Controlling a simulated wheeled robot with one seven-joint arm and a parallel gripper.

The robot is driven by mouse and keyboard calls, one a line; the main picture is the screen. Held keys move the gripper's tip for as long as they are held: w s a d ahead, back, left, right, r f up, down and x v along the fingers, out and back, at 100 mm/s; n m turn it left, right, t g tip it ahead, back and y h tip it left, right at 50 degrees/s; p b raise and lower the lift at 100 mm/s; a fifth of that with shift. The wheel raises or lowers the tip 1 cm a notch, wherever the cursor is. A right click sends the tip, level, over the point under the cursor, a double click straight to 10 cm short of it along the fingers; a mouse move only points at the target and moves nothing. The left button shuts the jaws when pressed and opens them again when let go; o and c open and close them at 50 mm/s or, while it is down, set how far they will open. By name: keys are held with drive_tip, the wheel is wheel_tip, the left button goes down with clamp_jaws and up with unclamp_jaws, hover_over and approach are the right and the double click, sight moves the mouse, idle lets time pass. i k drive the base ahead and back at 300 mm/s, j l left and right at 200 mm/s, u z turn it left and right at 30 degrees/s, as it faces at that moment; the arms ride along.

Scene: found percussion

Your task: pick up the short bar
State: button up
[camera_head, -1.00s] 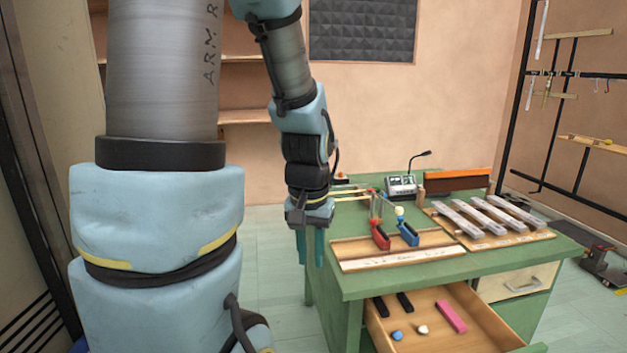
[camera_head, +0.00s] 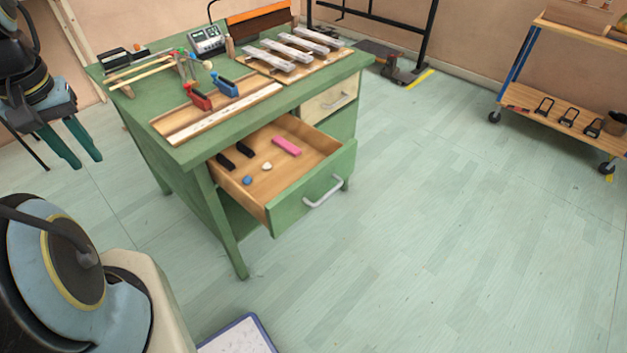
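Several grey metal bars lie side by side on a wooden board (camera_head: 306,62) at the right back of the green desk (camera_head: 130,78). They include a left bar (camera_head: 262,59) and a right bar (camera_head: 318,37). The bars look close in length, so I cannot tell for sure which is the short bar. My gripper (camera_head: 86,161) hangs at the left, beyond the desk's left side and well apart from the bars. Its two teal fingers point down, spread apart, with nothing between them.
The desk's drawer (camera_head: 313,187) is pulled out, holding black blocks, a pink block (camera_head: 286,145) and small knobs. A red clamp (camera_head: 200,99), blue clamp (camera_head: 226,86), grey device (camera_head: 207,40) and sticks stand on the desk. A wheeled cart (camera_head: 555,122) is far right. Floor between is clear.

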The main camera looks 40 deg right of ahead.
sight(315, 48)
drive_tip(key=l+u, duration=0.2)
drive_tip(key=u, duration=0.2)
drive_tip(key=l+u, duration=0.2)
drive_tip(key=u, duration=0.2)
drive_tip(key=l+u, duration=0.2)
drive_tip(key=u, duration=0.2)
drive_tip(key=k+l+u, duration=0.15)
drive_tip(key=l+u, duration=0.25)
drive_tip(key=k+l+u, duration=0.2)
drive_tip(key=u, duration=0.2)
drive_tip(key=k+l+u, duration=0.2)
drive_tip(key=u, duration=0.25)
drive_tip(key=k+l+u, duration=0.1)
drive_tip(key=k+u, duration=0.15)
drive_tip(key=u, duration=0.15)
drive_tip(key=k+u, duration=0.4)
drive_tip(key=k, duration=0.7)
drive_tip(key=k+z, duration=0.1)
drive_tip(key=k, duration=0.45)
drive_tip(key=k+l+z, duration=0.15)
drive_tip(key=k, duration=0.4)
drive_tip(key=k+l+z, duration=0.1)
drive_tip(key=k, duration=0.5)
drive_tip(key=l, duration=0.1)
